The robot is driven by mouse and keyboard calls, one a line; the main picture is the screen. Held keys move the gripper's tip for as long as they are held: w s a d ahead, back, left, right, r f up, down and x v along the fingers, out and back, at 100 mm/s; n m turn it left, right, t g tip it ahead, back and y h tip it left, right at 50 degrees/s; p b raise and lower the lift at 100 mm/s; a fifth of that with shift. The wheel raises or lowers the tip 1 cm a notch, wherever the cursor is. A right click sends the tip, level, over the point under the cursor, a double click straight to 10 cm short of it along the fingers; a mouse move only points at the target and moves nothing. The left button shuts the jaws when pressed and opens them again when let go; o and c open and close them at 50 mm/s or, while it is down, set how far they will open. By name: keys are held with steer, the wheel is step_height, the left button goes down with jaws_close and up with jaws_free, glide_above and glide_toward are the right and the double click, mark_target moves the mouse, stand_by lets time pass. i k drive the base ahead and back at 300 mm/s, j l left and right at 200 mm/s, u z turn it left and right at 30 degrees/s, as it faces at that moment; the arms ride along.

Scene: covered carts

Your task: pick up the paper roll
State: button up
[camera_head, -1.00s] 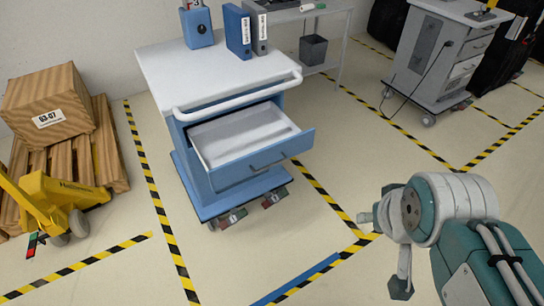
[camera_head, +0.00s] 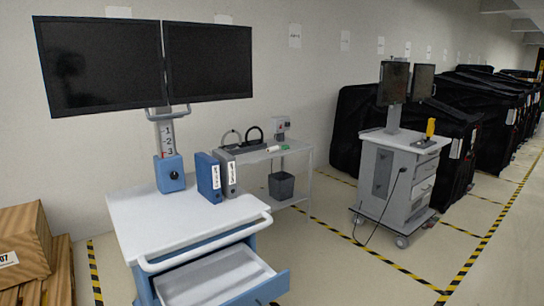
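I cannot make out a paper roll for certain in the head view. A small white and green item (camera_head: 277,148) lies on the grey table at the back, too small to identify. The blue cart (camera_head: 200,259) stands in front, with its top drawer (camera_head: 215,280) pulled open. The visible part of the drawer's pale inside looks empty. My gripper and arm are out of view.
On the cart top are a blue box (camera_head: 169,174), a blue binder (camera_head: 207,178) and a grey binder (camera_head: 229,174). Two monitors (camera_head: 105,62) rise above it. A grey cart (camera_head: 400,180) stands right. A wooden crate (camera_head: 22,240) is at left. Floor at lower right is clear.

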mark_target(272, 148)
steer(key=i+l+z, duration=0.4)
steer(key=i, duration=0.15)
steer(key=i+z, duration=0.4)
steer(key=i, duration=0.2)
steer(key=i+j+z, duration=0.1)
steer(key=i+z, duration=0.3)
steer(key=i, duration=0.15)
steer(key=i+u, duration=0.3)
steer(key=i, duration=0.15)
steer(key=i+u, duration=0.3)
steer(key=i, duration=0.2)
steer(key=i+l+u, duration=0.3)
steer(key=i, duration=0.15)
steer(key=i+j+u, duration=0.1)
steer(key=i+u, duration=0.25)
steer(key=i, duration=0.45)
steer(key=i+l+u, duration=0.1)
steer(key=i+u, duration=0.3)
steer(key=i, duration=0.4)
steer(key=i+j, duration=0.25)
steer(key=i, duration=0.2)
steer(key=i+j, duration=0.2)
steer(key=i, duration=0.25)
steer(key=i+j+u, duration=0.1)
steer(key=i+j, duration=0.15)
steer(key=i, duration=0.2)
steer(key=i+j+z, duration=0.15)
steer(key=i+j, duration=0.15)
